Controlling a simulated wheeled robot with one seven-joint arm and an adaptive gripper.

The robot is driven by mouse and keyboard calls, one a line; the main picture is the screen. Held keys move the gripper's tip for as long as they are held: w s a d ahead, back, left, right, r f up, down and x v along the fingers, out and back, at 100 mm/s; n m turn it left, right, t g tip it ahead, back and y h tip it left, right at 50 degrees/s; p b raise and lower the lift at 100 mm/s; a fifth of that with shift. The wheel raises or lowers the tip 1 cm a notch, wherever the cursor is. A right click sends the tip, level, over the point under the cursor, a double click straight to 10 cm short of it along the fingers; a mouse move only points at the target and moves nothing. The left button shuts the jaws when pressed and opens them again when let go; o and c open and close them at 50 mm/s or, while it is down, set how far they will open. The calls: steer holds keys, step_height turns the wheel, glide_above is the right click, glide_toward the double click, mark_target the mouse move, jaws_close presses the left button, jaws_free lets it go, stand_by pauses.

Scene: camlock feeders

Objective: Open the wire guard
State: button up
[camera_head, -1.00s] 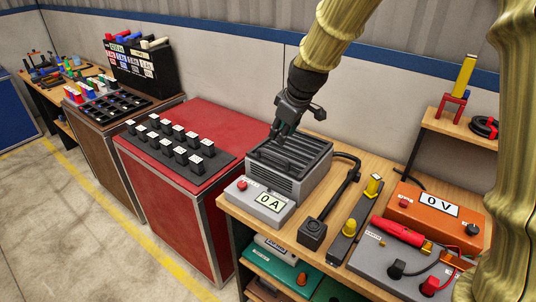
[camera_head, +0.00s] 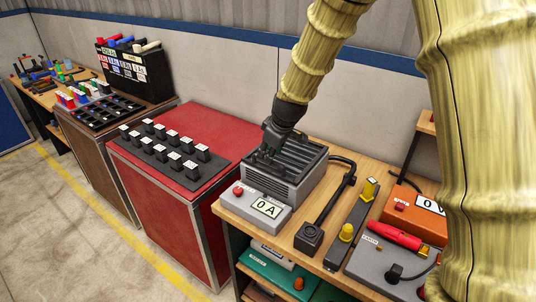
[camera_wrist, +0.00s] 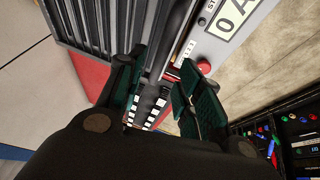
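The wire guard (camera_head: 300,155) is a set of dark parallel bars on top of a grey slatted box. It lies flat, closed over the box. My gripper (camera_head: 268,160) is at the guard's left end, just above or touching it; contact cannot be told from the head view. In the wrist view my gripper (camera_wrist: 162,85) shows two teal fingers spread apart. A dark bar (camera_wrist: 181,30) along the guard's edge runs toward the gap between them. Neither finger is seen pressed on it. The guard's slats (camera_wrist: 95,22) show at the upper left there.
A grey panel with a 0 A display (camera_head: 266,208) and red button is in front of the box. A black-handled lever (camera_head: 330,205) and yellow-knobbed bar (camera_head: 350,230) stand to the right.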

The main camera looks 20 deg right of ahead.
steer(key=shift+p+x, duration=0.45)
steer(key=shift+x, duration=1.35)
steer(key=shift+d, duration=0.1)
jaws_close()
